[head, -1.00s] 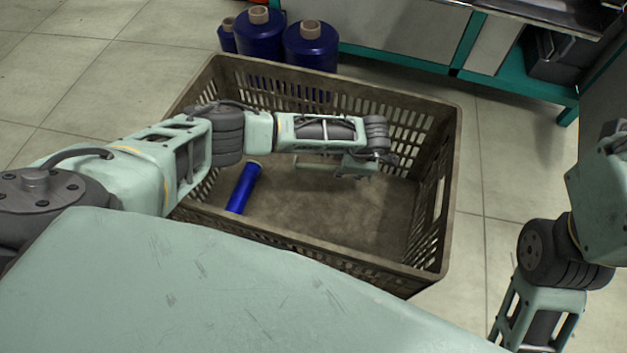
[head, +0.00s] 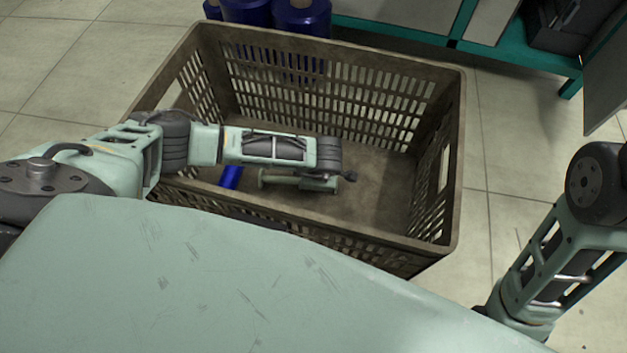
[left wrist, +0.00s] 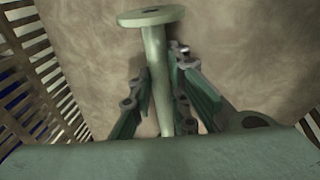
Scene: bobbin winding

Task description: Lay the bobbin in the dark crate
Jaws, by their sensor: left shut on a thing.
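The dark crate (head: 457,160) is a brown-grey slatted box, open at the top, in the middle of the head view. The bobbin (head: 278,180) is pale green, a slim shaft with a round flange, and lies sideways inside the crate's walls under my left wrist. My left gripper (left wrist: 160,85) is shut on the bobbin, its fingers on both sides of the shaft in the left wrist view. The flange (left wrist: 150,15) sticks out beyond the fingers over the crate floor. I cannot tell whether the bobbin touches the floor. My right gripper is out of view.
A blue tube (head: 231,177) lies in the crate at the left, partly hidden by my arm. Crate floor to the right (head: 380,205) is bare. Blue spools (head: 302,15) stand behind the crate, beside a teal-framed bench (head: 510,58).

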